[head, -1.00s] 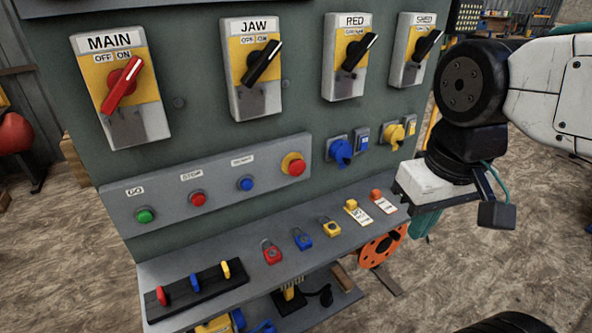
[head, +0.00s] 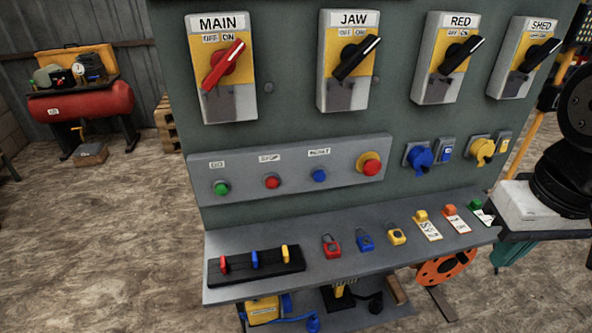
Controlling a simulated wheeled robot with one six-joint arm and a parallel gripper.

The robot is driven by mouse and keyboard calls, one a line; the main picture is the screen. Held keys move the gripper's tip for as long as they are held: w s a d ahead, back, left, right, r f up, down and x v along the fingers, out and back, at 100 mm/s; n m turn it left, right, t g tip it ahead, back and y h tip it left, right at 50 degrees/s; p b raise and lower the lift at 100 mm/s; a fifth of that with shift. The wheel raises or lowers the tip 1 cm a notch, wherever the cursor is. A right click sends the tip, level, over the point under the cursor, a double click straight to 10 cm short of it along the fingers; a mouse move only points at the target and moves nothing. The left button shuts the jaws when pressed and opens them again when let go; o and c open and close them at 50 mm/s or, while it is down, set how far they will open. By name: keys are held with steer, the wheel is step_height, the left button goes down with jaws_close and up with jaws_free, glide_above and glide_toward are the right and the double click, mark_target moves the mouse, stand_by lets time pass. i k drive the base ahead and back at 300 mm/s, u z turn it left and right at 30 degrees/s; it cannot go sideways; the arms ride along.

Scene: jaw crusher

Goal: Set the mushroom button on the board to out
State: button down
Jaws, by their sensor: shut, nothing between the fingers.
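The mushroom button (head: 371,165) is a red cap on a yellow round base, at the right end of the grey button panel (head: 300,170) on the board. It stands proud of the panel. Nothing touches it. Whether it is latched in or out cannot be told from this angle. My gripper (head: 508,253) is at the right edge, beyond the right end of the shelf and lower than the button, well apart from it. Its white body shows, with a teal part below. The fingers are mostly hidden, shut and empty.
Green, red and blue buttons sit left on the same panel. Above are rotary switches, including MAIN (head: 223,67). Blue and yellow sockets (head: 418,156) are to the right. A shelf (head: 330,270) with padlocks and tags juts out below. The floor at left is open.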

mark_target(371, 168)
steer(key=z, duration=2.55)
steer(key=i, duration=0.5)
steer(key=u, duration=1.95)
